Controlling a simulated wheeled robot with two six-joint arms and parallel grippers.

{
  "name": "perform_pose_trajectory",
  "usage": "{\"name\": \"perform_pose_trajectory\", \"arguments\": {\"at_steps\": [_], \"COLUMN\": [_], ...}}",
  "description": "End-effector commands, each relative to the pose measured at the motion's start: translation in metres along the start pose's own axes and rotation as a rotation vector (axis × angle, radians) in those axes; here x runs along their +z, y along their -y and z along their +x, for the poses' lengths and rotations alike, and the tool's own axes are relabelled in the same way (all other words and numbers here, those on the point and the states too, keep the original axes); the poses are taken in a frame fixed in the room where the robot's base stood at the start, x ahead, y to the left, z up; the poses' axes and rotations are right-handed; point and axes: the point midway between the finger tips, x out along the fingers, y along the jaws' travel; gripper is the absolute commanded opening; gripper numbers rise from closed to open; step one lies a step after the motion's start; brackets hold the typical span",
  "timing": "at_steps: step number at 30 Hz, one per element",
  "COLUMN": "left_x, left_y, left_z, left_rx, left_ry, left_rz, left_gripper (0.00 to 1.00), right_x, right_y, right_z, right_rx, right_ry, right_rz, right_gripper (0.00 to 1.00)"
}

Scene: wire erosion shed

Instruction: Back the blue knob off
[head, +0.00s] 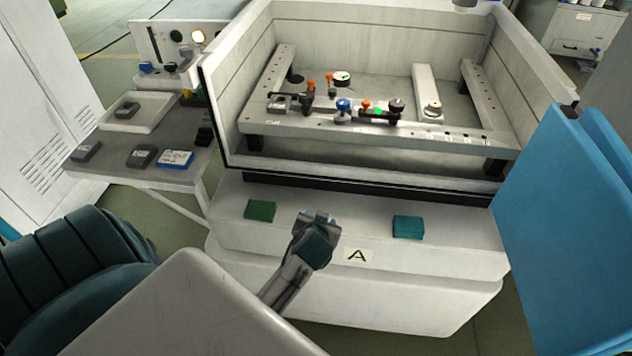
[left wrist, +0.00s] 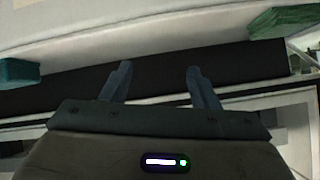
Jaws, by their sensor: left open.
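A blue knob (head: 343,104) sits on a small fixture on the front rail of the frame inside the open white machine tank. A green marker and orange-topped parts stand close around it. My left gripper (head: 316,219) is in front of the tank, low over the white front ledge, well short of the knob. In the left wrist view its two fingers (left wrist: 160,82) are apart with nothing between them. The knob does not show in the left wrist view. My right gripper is not in view.
A green block (head: 260,210) and a teal block (head: 408,227) lie on the ledge either side of my left gripper. The tank's front wall (head: 350,172) stands between gripper and knob. A side table (head: 182,178) holds grey pieces and a blue-edged box. A blue panel (head: 570,200) is at right.

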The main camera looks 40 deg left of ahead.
Motion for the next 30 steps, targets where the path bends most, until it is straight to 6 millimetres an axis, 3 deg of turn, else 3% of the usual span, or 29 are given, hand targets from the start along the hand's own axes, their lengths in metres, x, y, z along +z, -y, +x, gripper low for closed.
{"name": "perform_pose_trajectory", "arguments": {"at_steps": [6, 17, 20, 26, 30], "left_x": [0.025, 0.030, 0.029, 0.006, -0.030], "left_y": [-0.001, -0.001, -0.001, 0.005, 0.016], "left_z": [-0.002, -0.002, -0.002, -0.001, 0.001], "left_rx": [0.024, 0.030, 0.029, -0.018, -0.113], "left_ry": [0.058, 0.072, 0.070, 0.035, -0.001], "left_rz": [0.029, 0.036, 0.041, 0.245, 0.599], "left_gripper": [0.55, 0.55, 0.42, 0.42, 0.42], "right_x": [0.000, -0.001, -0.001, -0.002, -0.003], "right_y": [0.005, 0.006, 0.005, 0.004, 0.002], "right_z": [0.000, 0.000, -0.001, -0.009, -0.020], "right_rx": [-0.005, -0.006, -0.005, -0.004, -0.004], "right_ry": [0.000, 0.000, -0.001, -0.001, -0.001], "right_rz": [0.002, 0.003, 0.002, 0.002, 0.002], "right_gripper": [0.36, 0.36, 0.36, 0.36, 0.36]}}
